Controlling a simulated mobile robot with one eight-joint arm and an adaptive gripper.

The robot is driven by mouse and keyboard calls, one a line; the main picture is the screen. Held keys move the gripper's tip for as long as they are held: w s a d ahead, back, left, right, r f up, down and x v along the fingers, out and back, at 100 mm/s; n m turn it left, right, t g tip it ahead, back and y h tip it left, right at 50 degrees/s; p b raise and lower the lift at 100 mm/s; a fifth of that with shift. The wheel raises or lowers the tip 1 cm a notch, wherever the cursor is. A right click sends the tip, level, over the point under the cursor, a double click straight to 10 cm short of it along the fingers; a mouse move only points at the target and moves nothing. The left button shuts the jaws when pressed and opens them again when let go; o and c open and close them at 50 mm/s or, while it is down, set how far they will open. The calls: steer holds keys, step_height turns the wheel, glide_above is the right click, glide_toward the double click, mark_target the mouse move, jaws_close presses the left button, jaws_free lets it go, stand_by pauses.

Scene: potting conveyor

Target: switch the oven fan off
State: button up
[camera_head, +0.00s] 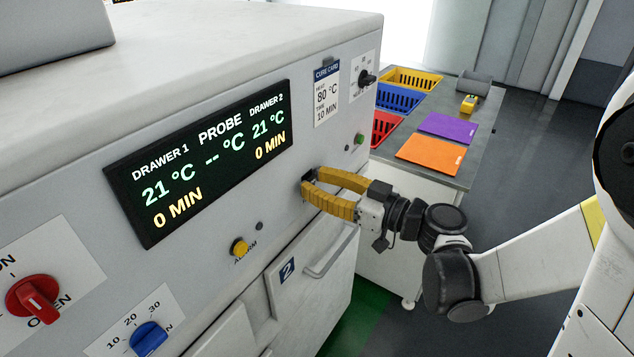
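The oven's front panel (210,240) fills the left of the view. My gripper (311,181) has two yellow fingers that reach the panel to the right of the display, around or against a small dark part (308,174). That part may be a switch; its label and position are hidden by the fingers. The fingertips stand a little apart, and I cannot tell whether they hold it. A black knob (367,78) sits at the panel's upper right, its lettering too small to read. No control is readable as the fan's.
The panel also has a display (200,165), a red knob (34,298), a blue knob (148,338), a yellow alarm button (239,247) and a green button (359,138). Drawer 2's handle (330,255) projects below my gripper. A side table (474,150) holds coloured baskets and mats.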

steer(key=shift+d, duration=0.1)
steer(key=v, duration=1.2)
steer(key=shift+f, duration=0.1)
